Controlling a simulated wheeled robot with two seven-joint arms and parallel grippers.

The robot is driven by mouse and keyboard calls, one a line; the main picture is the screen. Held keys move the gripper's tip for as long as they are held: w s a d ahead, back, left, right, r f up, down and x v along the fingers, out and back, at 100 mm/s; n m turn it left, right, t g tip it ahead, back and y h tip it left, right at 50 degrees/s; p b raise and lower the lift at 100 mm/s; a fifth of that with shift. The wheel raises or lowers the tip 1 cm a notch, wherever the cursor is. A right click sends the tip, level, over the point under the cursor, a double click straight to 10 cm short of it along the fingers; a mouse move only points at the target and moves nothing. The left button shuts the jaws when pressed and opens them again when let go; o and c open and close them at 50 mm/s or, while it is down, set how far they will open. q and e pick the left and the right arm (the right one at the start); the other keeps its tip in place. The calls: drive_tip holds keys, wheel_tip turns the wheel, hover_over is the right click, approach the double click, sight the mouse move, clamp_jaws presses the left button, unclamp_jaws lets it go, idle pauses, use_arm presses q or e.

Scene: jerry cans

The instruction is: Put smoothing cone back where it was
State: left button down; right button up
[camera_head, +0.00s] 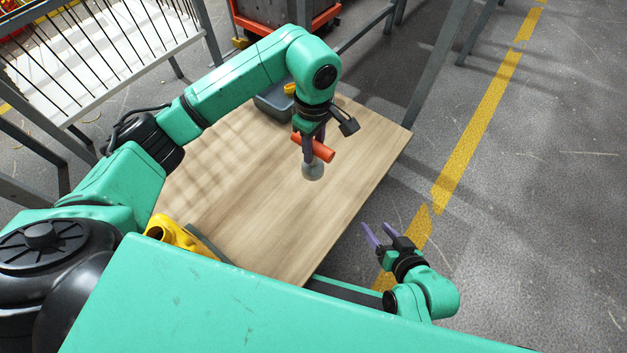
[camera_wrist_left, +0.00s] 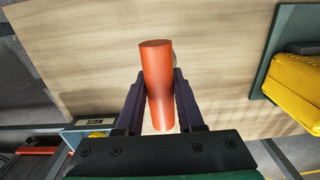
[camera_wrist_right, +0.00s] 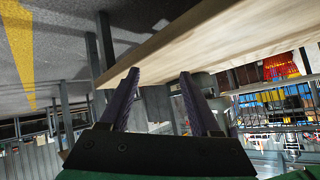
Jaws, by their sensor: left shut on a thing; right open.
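An orange-red cylinder (camera_head: 325,152) is between the purple fingers of my left gripper (camera_head: 313,145), over the wooden tabletop. In the left wrist view the cylinder (camera_wrist_left: 157,82) points away from the palm, with a finger against each side. A rounded grey piece (camera_head: 312,171) shows just below it in the head view; I cannot tell whether it is joined to the cylinder or which part is the smoothing cone. My right gripper (camera_head: 376,237) is open and empty, beyond the table's right edge.
The wooden table (camera_head: 250,215) is mostly bare. A grey bin (camera_head: 271,108) stands at its far side, partly behind my left arm; a WASTE label shows in the left wrist view (camera_wrist_left: 88,122). A yellow jerry can (camera_head: 176,237) stands at the near left. Wire racking (camera_head: 100,55) is behind.

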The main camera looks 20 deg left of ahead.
sight(314, 162)
use_arm(q)
wheel_tip(314, 162, down, 6)
drive_tip(key=shift+r+b, duration=0.15)
drive_tip(key=shift+b, duration=0.5)
wheel_tip(314, 162, down, 6)
drive_tip(key=shift+r+b, duration=0.25)
drive_tip(key=shift+b, duration=0.45)
use_arm(e)
drive_tip(key=a+f+t, duration=0.2)
drive_tip(key=shift+s+f+m+y, duration=0.1)
drive_tip(key=shift+f+m+y, duration=0.3)
use_arm(q)
drive_tip(key=shift+f, duration=0.2)
drive_tip(key=c, duration=0.5)
unclamp_jaws()
use_arm(e)
drive_tip(key=shift+f, duration=0.15)
use_arm(q)
drive_tip(key=shift+r, duration=0.15)
